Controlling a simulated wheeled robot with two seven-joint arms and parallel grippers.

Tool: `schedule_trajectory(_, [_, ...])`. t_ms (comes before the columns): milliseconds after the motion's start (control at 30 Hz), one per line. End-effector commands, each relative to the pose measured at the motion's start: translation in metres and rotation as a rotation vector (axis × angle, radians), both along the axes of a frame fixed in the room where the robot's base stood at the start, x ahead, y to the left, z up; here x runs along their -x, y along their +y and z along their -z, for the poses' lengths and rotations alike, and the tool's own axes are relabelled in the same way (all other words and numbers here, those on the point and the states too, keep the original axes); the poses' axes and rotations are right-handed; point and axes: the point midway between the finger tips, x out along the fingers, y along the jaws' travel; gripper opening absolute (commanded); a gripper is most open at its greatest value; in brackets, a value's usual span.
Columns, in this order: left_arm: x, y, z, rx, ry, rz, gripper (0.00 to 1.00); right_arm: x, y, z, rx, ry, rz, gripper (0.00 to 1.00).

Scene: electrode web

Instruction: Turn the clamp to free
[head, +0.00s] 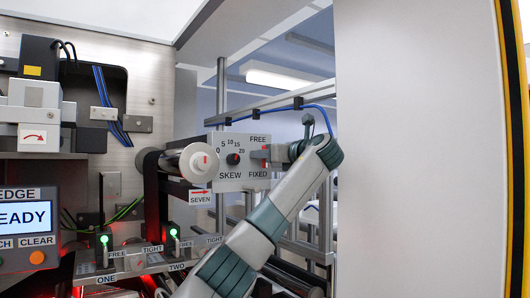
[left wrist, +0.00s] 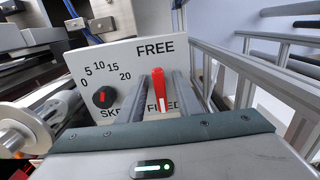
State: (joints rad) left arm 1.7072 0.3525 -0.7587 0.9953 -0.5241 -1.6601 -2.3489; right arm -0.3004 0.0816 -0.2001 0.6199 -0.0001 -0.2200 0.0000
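The clamp (left wrist: 159,92) is a red lever with a white stripe on a white panel (left wrist: 112,62), between the word FREE above and FIXED below. Its striped end points down at FIXED and covers part of that word in the left wrist view. In the head view the panel (head: 228,178) faces me, and a bit of red shows by my gripper. My left gripper (head: 262,153) is at the panel's right side. Its two grey fingers (left wrist: 160,82) stand either side of the lever, with visible gaps, so it is open. My right gripper is not in view.
The SKEW knob (left wrist: 104,97) with its scale is left of the clamp on the same panel. A silver roller (head: 197,161) sits close to the panel's left edge. Metal frame rails (left wrist: 262,78) stand right of the panel.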

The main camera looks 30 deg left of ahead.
Motion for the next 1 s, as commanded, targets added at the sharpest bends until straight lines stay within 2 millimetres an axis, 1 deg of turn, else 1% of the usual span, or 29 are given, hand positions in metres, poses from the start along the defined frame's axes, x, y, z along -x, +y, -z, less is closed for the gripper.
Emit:
schedule_trajectory(200, [0.000, 0.000, 0.000, 0.000, 0.000, 0.000, 0.31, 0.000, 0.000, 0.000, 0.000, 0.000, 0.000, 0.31])
schedule_trajectory(233, [0.000, 0.000, 0.000, 0.000, 0.001, 0.000, 0.26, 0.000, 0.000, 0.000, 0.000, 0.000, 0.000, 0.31])
schedule_trajectory(267, [0.000, 0.000, 0.000, 0.000, 0.001, 0.000, 0.19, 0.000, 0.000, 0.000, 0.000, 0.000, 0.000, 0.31])
schedule_trajectory(300, [0.000, 0.000, 0.000, 0.000, 0.001, 0.000, 0.10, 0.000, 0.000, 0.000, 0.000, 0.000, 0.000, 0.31])
schedule_trajectory(333, [0.000, 0.000, 0.000, 0.000, 0.001, 0.000, 0.03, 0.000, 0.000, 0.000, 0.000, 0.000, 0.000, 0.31])
schedule_trajectory(367, [0.000, 0.000, 0.000, 0.000, 0.001, 0.000, 0.00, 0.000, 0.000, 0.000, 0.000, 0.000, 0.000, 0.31])
schedule_trajectory(767, [0.000, 0.000, 0.001, 0.011, -0.028, 0.000, 0.00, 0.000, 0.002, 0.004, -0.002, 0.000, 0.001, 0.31])
schedule_trajectory(1000, [0.000, -0.001, 0.003, 0.053, -0.125, 0.001, 0.00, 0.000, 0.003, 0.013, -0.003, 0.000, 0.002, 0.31])
